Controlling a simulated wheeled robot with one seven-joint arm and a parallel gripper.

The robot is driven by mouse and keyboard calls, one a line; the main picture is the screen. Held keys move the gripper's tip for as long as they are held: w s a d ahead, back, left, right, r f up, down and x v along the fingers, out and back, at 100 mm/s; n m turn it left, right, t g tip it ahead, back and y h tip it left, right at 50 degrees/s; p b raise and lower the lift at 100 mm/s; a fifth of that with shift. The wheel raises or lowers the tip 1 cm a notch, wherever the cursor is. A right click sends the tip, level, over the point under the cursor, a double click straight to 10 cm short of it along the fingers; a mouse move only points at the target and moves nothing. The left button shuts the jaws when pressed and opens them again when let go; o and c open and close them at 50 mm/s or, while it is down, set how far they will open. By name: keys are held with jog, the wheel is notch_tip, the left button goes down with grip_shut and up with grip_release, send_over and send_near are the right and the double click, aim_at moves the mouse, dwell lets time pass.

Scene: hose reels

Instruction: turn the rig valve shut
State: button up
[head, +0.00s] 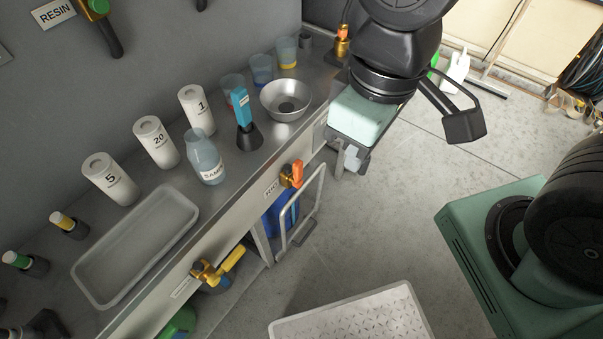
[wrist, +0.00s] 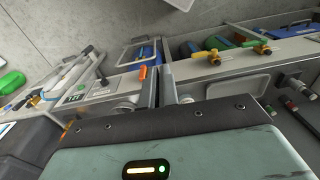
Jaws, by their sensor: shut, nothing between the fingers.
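The valve with the orange handle (head: 297,173) sits on the front face of the steel bench, with brass at its body. A small label (head: 272,188) beside it seems to read RIG, but the letters are hard to read. In the wrist view the orange handle (wrist: 143,72) shows just left of my fingertips. My gripper (head: 339,170) points down past the bench's right end, to the right of the valve and apart from it in the head view. In the wrist view the fingers (wrist: 160,76) are shut and empty. I cannot tell the handle's exact angle.
A yellow-handled valve (head: 210,271) is further left on the bench front. A metal frame (head: 300,212) stands below the orange valve. The bench top holds a sample bottle (head: 205,160), a steel bowl (head: 287,98) and a tray (head: 135,250). A white crate (head: 350,318) is on the floor.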

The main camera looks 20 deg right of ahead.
jog(key=o, duration=0.5)
jog(key=shift+w+a+f+b, duration=0.1)
jog(key=shift+w+f+b, duration=0.1)
jog(key=shift+f+b, duration=0.1)
jog(key=shift+o, duration=1.4)
jog(key=w+a+f+b, duration=0.2)
jog(key=w+f+b, duration=0.4)
jog(key=w, duration=0.2)
jog(key=shift+w+a+f, duration=0.25)
jog(key=shift+w+a, duration=0.05)
jog(key=b, duration=0.5)
send_over(298, 170)
jog(key=w, duration=0.2)
notch_tip(298, 170, down, 8)
jog(key=r, duration=0.1)
jog(key=shift+h, duration=0.3)
jog(key=f, duration=0.5)
jog(key=f+b, duration=0.1)
jog(key=f, duration=1.1)
jog(key=shift+s+d+f+b, duration=0.15)
jog(key=shift+s+b, duration=0.1)
jog(key=shift+b, duration=0.15)
grip_shut()
